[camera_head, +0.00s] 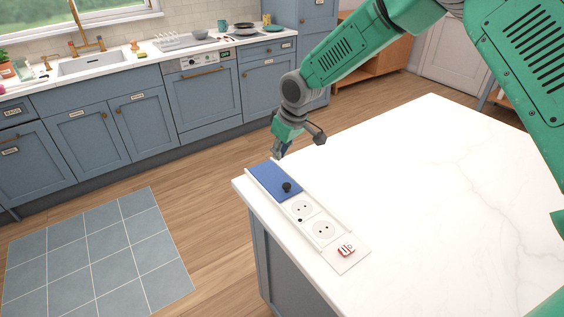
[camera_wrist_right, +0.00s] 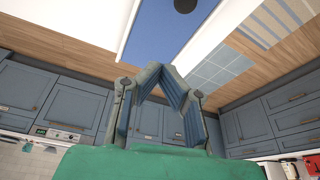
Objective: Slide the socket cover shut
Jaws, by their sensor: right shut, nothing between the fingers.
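The blue socket cover (camera_head: 273,181) sits at the far end of a white rail strip (camera_head: 331,241) on the island top. It has a black round knob (camera_head: 287,187) near its socket-side end. Two white sockets, the nearer (camera_head: 323,229) and the farther (camera_head: 302,208), lie uncovered beside it. My right gripper (camera_head: 278,153) is shut and empty, above the far end of the cover and apart from the knob. In the right wrist view the fingers (camera_wrist_right: 166,72) meet at their tips, with the blue cover (camera_wrist_right: 165,40) and knob (camera_wrist_right: 185,5) beyond them. My left gripper is not in view.
A small plate with a red and white mark (camera_head: 346,251) lies at the strip's near end. The white island top (camera_head: 430,190) is clear to the right. Blue kitchen cabinets (camera_head: 120,115) stand across the wooden floor.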

